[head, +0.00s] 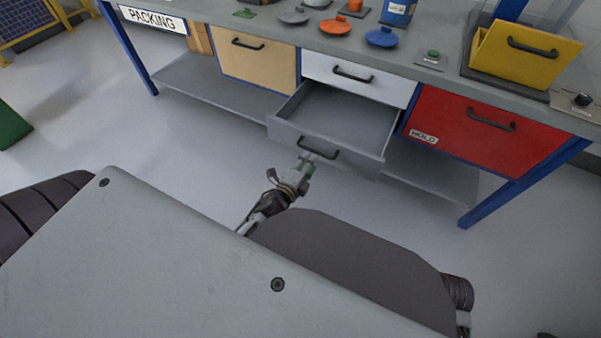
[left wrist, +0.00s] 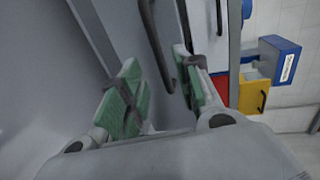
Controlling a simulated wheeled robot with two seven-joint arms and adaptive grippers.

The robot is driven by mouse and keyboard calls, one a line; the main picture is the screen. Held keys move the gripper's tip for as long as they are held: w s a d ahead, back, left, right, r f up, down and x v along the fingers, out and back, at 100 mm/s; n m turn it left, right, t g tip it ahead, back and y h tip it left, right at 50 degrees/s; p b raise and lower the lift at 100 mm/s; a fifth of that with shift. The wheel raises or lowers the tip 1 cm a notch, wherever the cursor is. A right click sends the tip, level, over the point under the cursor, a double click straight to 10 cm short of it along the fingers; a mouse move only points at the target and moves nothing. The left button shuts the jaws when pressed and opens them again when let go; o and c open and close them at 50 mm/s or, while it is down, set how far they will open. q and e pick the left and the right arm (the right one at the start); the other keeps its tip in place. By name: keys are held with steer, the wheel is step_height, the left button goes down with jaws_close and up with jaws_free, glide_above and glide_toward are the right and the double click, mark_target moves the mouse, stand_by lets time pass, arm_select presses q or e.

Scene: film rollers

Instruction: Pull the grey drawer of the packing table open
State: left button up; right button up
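The grey drawer (head: 352,163) of the packing table (head: 437,78) stands pulled out, its empty inside showing from above in the head view. It sits below a white drawer (head: 375,84). A dark bar handle (head: 320,153) is on its front. My left gripper (head: 306,166) is right at this handle. In the left wrist view the gripper's green-padded fingers (left wrist: 158,82) are apart, with the dark handle (left wrist: 154,38) running between them near the tips. I cannot tell whether either finger touches it. My right gripper is not in view.
A tan drawer (head: 250,70) is on the left and a red drawer (head: 465,137) on the right, both closed. Lids, a yellow bin (head: 515,68) and a green button (head: 432,54) are on the tabletop. A low shelf (head: 220,92) runs beneath. The floor in front is clear.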

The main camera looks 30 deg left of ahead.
arm_select(q)
steer(key=shift+v, duration=2.55)
steer(key=shift+a, duration=0.1)
